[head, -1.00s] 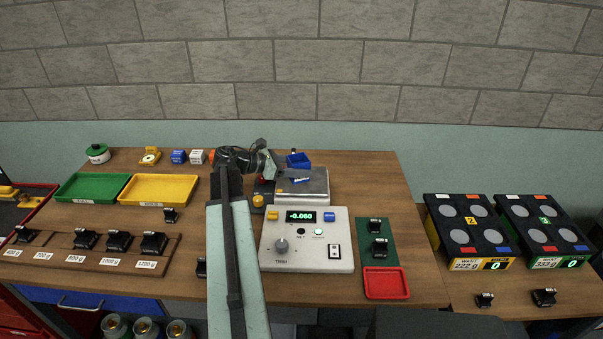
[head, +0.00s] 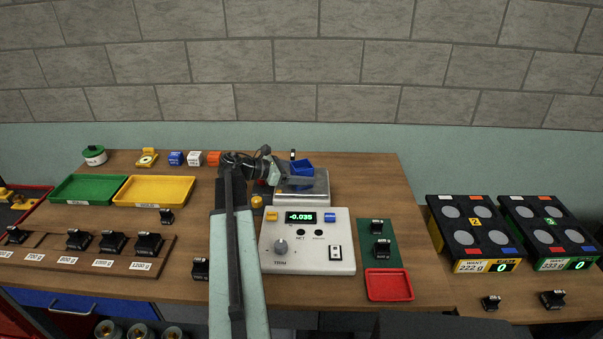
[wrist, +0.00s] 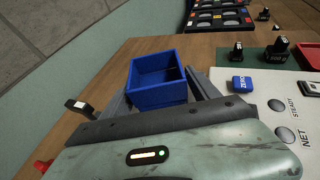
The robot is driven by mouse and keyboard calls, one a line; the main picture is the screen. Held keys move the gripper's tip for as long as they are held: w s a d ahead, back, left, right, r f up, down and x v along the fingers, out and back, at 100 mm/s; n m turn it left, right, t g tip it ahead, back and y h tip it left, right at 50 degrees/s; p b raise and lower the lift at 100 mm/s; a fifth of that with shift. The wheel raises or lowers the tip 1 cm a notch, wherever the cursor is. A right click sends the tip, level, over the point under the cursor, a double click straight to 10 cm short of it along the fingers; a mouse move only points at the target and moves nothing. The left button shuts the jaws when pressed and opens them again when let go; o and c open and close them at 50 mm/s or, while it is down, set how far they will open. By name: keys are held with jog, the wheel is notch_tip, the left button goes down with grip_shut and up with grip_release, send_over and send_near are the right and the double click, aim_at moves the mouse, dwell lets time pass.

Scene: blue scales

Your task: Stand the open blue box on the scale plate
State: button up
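The open blue box (head: 301,167) is over the scale plate (head: 312,189), toward its back edge; whether it touches the plate cannot be told. In the wrist view the box (wrist: 158,82) sits between the two fingers of my gripper (wrist: 160,95), its open top facing the camera, and it looks empty. The fingers lie along its left and right sides, and my gripper appears shut on it. In the head view my gripper (head: 285,179) reaches in from the left, over the plate. The scale's display (head: 301,217) reads -0.035.
The control panel (head: 308,248) stands in front of the plate. A green mat (head: 377,228) with black weights and a red tray (head: 389,285) lie to the right. Yellow (head: 155,190) and green trays (head: 88,189) and a weight rack (head: 100,256) are left. Table right of the plate is clear.

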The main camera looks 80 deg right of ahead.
jog(key=shift+r, duration=0.15)
jog(key=shift+w+a+r+p, duration=0.1)
jog(key=shift+w+r+p, duration=0.15)
jog(key=shift+p, duration=0.15)
jog(key=p+v, duration=0.3)
jog(key=v, duration=0.8)
jog(key=shift+w+a+p, duration=0.2)
jog(key=shift+p, duration=0.15)
